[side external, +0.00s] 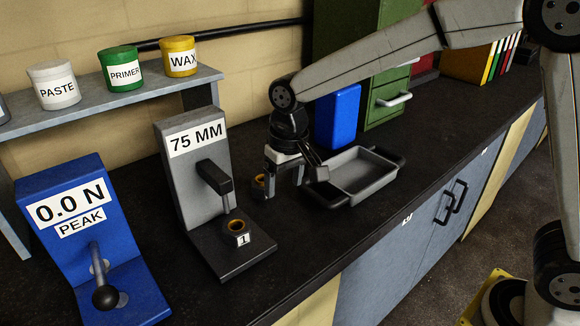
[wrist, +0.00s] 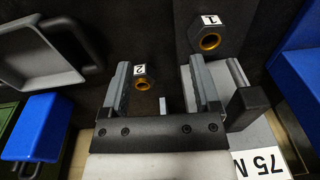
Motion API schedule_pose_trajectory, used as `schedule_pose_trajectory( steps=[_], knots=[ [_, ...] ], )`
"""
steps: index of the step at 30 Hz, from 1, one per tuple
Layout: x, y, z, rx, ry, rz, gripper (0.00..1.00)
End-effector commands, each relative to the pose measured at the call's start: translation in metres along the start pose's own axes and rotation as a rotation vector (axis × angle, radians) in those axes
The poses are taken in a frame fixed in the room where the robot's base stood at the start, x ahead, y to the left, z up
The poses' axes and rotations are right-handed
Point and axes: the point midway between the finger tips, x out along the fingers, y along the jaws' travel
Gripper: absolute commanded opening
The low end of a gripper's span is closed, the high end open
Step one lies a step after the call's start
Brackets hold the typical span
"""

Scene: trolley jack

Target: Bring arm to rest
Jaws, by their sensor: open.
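My gripper (side external: 285,180) hangs low over the black bench top, between the grey 75 MM stand and the grey tray. It points down and its jaws are apart. In the wrist view my gripper (wrist: 160,95) shows two parallel fingers with nothing clamped between them. A dark nut with a brass-coloured bore, labelled 2 (wrist: 144,78), lies on the bench near the left finger, and I cannot tell whether they touch. In the side view this nut (side external: 259,186) is partly hidden by the gripper. A similar nut labelled 1 (side external: 237,232) sits on the base of the 75 MM stand.
The 75 MM stand (side external: 190,165) with its black lever is close left of my gripper. The grey tray (side external: 356,172) is close right. A blue box (side external: 338,115) and green cabinet (side external: 385,95) stand behind. A blue 0.0 N gauge (side external: 80,240) is far left. A shelf (side external: 105,104) carries tins.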

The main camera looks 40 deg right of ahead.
Motion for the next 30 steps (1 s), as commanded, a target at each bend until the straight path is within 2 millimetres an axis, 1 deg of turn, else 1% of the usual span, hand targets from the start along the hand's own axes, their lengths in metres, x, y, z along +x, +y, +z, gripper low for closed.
schedule_pose_trajectory(
  steps=[1,5,9,11,15,18,21,24,27,30],
  knots=[
    [0.005,0.014,0.007,0.002,0.009,0.001,0.79],
    [0.017,0.042,0.026,-0.003,0.036,0.002,0.79],
    [0.029,0.071,0.051,-0.009,0.065,0.007,0.79],
    [0.035,0.083,0.062,-0.012,0.079,0.010,0.79],
    [0.047,0.107,0.091,-0.020,0.107,0.018,0.79],
    [0.054,0.122,0.112,-0.025,0.125,0.025,0.79],
    [0.060,0.132,0.129,-0.030,0.140,0.031,0.79],
    [0.064,0.138,0.141,-0.035,0.151,0.035,0.79],
    [0.066,0.141,0.147,-0.036,0.156,0.038,0.79],
    [0.067,0.142,0.149,-0.038,0.157,0.038,0.79]
  ],
)
